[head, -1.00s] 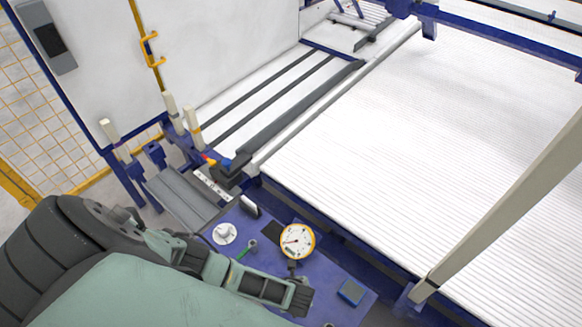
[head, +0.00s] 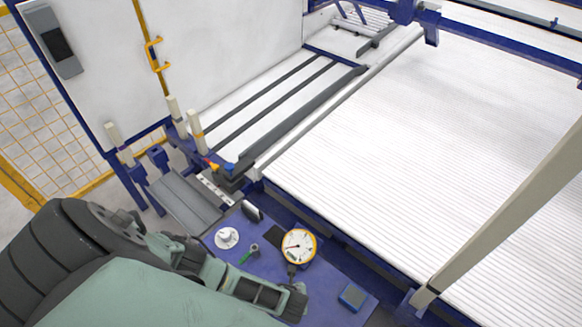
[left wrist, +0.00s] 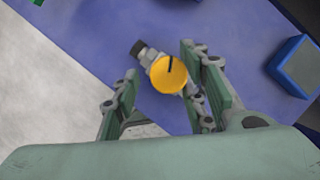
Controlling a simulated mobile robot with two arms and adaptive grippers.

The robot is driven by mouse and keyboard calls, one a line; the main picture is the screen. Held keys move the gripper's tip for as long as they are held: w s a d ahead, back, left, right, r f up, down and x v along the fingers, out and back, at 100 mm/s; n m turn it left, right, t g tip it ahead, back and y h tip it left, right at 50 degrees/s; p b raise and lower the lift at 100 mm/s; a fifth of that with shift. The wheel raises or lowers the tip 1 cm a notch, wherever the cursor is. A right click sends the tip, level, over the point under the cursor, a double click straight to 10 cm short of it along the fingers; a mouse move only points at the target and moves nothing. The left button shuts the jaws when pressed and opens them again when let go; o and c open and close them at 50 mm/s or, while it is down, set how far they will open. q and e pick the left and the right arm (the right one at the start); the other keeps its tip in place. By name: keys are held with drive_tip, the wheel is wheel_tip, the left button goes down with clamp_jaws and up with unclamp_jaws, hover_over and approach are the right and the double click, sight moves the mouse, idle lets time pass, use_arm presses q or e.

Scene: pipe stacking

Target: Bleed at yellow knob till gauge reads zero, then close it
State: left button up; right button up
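The yellow knob (left wrist: 169,75) shows in the left wrist view, round with a dark line on its face, on a metal fitting. My left gripper (left wrist: 158,60) is open, with one finger on either side of the knob. The knob appears nearer the right finger; I cannot tell whether they touch. In the head view my left gripper (head: 296,301) is over the blue panel, and the knob is hidden there. The round gauge (head: 298,246) has a yellow rim and white face; its needle points left, but the figures are too small to read. My right gripper is not in view.
The blue panel (head: 335,275) also carries a white round fitting (head: 227,237), a green-handled valve (head: 248,254) and a blue box (head: 352,296). The box also shows in the left wrist view (left wrist: 298,67). A pale post (head: 500,215) stands at the right.

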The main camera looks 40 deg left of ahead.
use_arm(q)
drive_tip(key=shift+d, duration=0.1)
idle(0.5)
drive_tip(key=shift+s+d+r, duration=0.1)
drive_tip(key=shift+d+r, duration=0.1)
drive_tip(key=shift+r, duration=0.4)
drive_tip(key=v, duration=1)
drive_tip(key=shift+s+r, duration=0.2)
drive_tip(key=shift+r, duration=0.15)
